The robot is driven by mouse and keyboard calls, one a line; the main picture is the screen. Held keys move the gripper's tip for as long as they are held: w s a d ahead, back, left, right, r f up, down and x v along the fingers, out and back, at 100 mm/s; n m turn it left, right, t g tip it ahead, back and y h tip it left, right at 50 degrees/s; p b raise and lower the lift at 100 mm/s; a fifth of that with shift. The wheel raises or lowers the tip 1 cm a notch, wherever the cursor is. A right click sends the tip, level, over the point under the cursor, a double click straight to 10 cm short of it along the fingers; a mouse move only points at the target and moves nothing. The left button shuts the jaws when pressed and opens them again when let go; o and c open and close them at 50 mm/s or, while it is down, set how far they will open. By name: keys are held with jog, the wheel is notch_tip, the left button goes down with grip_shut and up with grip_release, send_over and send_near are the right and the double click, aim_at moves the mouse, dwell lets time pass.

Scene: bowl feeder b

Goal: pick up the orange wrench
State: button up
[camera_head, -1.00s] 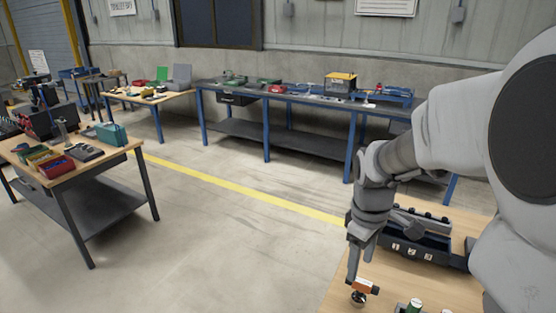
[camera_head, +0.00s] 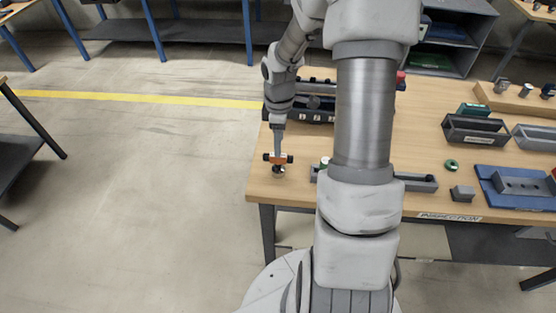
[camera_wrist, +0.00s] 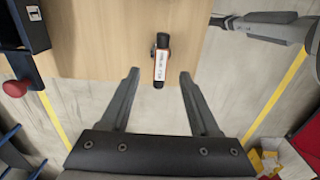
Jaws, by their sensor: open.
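The orange wrench (camera_head: 281,158) shows as a small orange piece with black ends near the table's left edge, by a small dark round thing. In the wrist view the orange wrench (camera_wrist: 161,60) points roughly away from me and bears a white label with dark print. My gripper (camera_head: 278,149) reaches down right above it. In the wrist view my gripper (camera_wrist: 160,78) is open, with one finger on each side of the wrench's line. The fingers appear not to touch it. How high they are above it is hard to tell.
The wooden table (camera_head: 262,190) also bears a dark toolbox (camera_head: 318,113) behind my gripper. To the right are a green ring (camera_head: 451,164), a grey block (camera_head: 462,193), a blue tray (camera_head: 488,186) and dark bins (camera_head: 475,131). Open floor lies to the left.

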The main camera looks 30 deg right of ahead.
aim_at(278, 164)
jog(key=shift+a+f+p, duration=0.1)
jog(key=shift+f+p, duration=0.25)
jog(key=shift+f, duration=2.95)
jog(key=shift+f, duration=0.25)
grip_shut()
